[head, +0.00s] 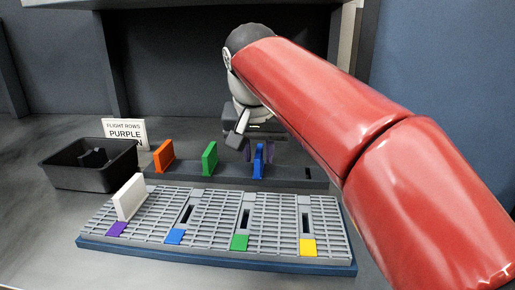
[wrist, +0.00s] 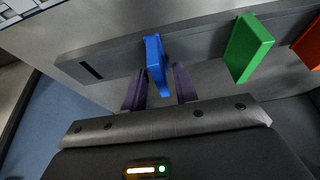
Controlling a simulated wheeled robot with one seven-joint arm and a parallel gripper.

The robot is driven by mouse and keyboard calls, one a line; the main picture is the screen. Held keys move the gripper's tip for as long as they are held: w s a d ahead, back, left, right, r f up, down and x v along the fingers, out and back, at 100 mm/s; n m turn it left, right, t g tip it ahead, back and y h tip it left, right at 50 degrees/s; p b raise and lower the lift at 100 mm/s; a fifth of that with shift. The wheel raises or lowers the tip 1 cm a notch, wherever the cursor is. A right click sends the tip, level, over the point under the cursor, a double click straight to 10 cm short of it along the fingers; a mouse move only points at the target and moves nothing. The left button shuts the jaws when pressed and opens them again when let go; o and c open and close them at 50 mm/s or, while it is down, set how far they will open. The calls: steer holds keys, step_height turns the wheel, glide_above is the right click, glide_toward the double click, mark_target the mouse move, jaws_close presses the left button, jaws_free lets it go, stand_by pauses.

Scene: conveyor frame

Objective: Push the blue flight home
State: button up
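The blue flight (head: 258,160) stands upright in the dark rack bar (head: 285,174). It also shows in the wrist view (wrist: 155,60). My gripper (head: 258,150) is at the blue flight, with its two dark fingers (wrist: 161,88) apart on either side of the flight's near end. I see gaps between the fingers and the flight, so no grip shows. The grey grated conveyor bed (head: 215,220) lies in front of the rack. It has a blue patch (head: 174,237) below an empty slot (head: 187,214). A white flight (head: 130,198) stands upright at the purple patch (head: 116,229).
Green (head: 210,158) and orange (head: 164,156) flights stand in the rack, left of the blue one. A black bin (head: 90,178) and a sign reading "FLIGHT ROWS PURPLE" (head: 125,132) are at the left. Slots by the green (head: 239,242) and yellow (head: 308,247) patches are empty.

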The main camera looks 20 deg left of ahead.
mark_target(259, 148)
jaws_close()
step_height(259, 148, up, 4)
steer(key=p, duration=0.4)
steer(key=shift+r+p, duration=0.1)
steer(key=shift+p, duration=0.25)
